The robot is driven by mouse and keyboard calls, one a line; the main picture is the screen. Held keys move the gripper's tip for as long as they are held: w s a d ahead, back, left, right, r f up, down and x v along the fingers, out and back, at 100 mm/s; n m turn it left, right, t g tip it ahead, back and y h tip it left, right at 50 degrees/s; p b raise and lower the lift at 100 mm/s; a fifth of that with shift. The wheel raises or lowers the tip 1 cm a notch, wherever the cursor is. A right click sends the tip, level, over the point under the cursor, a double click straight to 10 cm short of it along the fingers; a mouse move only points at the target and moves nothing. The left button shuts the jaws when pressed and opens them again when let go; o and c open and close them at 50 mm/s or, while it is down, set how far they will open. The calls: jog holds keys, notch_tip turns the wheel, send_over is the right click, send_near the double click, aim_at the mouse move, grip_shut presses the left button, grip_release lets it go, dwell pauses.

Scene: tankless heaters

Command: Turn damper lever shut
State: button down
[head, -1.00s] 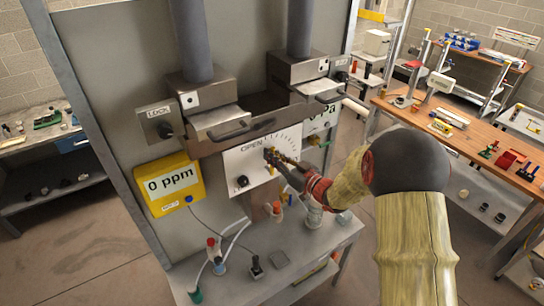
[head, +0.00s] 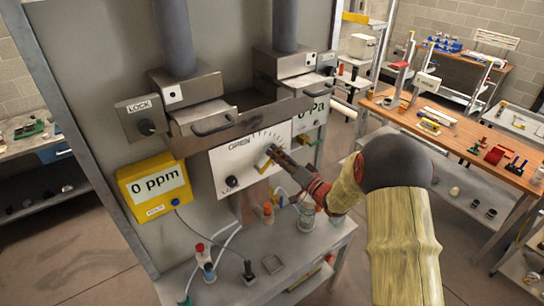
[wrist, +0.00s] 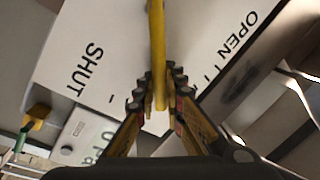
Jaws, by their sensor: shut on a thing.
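A white dial panel (head: 226,172) under the hood carries the word OPEN and a row of tick marks. The yellow damper lever (head: 263,161) stands in front of it, partly hidden by my gripper (head: 276,151). In the wrist view the lever (wrist: 157,50) runs down from the top edge to between the fingertips. My gripper (wrist: 159,98) is shut on the lever's end, a finger on each side. The word SHUT (wrist: 85,67) is left of the lever and OPEN (wrist: 238,38) is right of it. The lever's pivot is out of the wrist view.
A lock knob (head: 147,127) and a yellow 0 ppm meter (head: 157,188) are left of the panel. Hood drawers with handles (head: 211,128) overhang it. A bench (head: 232,290) below holds bottles and a beaker (head: 305,217). A wooden workbench (head: 460,140) stands at right.

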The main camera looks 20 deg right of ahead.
jog(key=shift+w+d+f+m+t+h+b, duration=0.1)
jog(key=shift+d+f+m+t+h+b, duration=0.15)
jog(key=shift+f+m, duration=0.5)
jog(key=shift+w+d+f+m+h+b, duration=0.15)
jog(key=shift+d+f+m+b, duration=0.15)
jog(key=shift+m, duration=0.8)
jog(key=shift+d+f+m+t+h+b, duration=0.2)
jog(key=shift+f+m+b, duration=0.25)
jog(key=shift+m, duration=0.5)
jog(key=shift+f, duration=0.1)
jog(key=c, duration=1.9)
grip_release()
jog(key=shift+d, duration=0.1)
jog(key=v, duration=1.2)
